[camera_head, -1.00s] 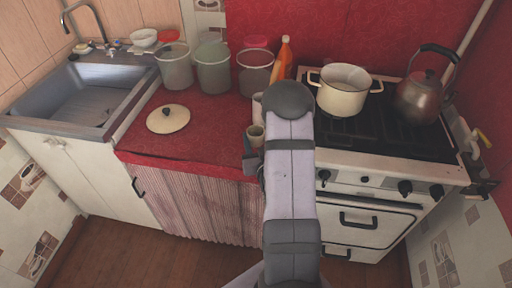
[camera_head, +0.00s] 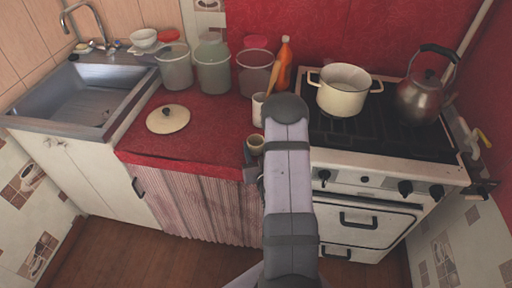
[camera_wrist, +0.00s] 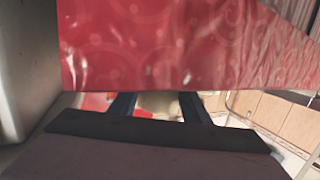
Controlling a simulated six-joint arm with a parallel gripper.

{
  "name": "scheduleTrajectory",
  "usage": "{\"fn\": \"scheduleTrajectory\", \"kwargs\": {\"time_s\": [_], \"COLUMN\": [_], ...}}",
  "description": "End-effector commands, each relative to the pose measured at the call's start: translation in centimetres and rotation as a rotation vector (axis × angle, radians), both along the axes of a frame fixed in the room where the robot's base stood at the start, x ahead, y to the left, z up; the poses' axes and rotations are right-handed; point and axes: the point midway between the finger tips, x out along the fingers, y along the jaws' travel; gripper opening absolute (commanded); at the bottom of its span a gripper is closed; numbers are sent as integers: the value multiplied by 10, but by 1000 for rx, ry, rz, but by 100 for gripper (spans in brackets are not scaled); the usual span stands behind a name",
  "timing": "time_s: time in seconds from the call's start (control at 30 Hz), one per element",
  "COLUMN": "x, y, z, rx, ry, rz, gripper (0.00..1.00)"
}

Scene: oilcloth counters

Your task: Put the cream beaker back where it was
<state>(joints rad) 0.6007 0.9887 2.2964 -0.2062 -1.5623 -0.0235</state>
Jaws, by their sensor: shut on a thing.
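The cream beaker (camera_head: 256,142) shows in the head view just left of my arm, over the front right corner of the red counter near the stove. It looks upright, with its open mouth facing up. My gripper (camera_head: 252,160) is shut on it, and my arm partly hides the jaws. In the wrist view the beaker (camera_wrist: 158,104) is a pale shape between the two dark fingers (camera_wrist: 158,108), mostly hidden by red cloth above and my gripper's body below. I cannot tell whether the beaker touches the counter.
A white holder (camera_head: 259,110) with a wooden utensil stands behind the beaker, near an orange bottle (camera_head: 285,62). Several buckets (camera_head: 213,75) line the back. A lid (camera_head: 168,119) lies left on the red counter (camera_head: 205,125). The stove (camera_head: 385,140) bears a pot (camera_head: 343,97) and a kettle (camera_head: 422,100).

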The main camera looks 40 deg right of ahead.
Motion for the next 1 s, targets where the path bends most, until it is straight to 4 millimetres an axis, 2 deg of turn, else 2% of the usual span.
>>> {"fn": "scheduleTrajectory", "kwargs": {"time_s": [0.1, 0.13, 0.2, 0.63, 1.0], "x": [0, 0, 0, 0, -42], "y": [0, 0, 0, 0, 17], "z": [-4, -4, -3, 3, 5], "rx": [0, 0, 0, 0, 2], "ry": [0, 0, 1, 0, 2], "rz": [0, 0, 0, 0, -1], "gripper": [20, 47, 61, 61, 61]}}
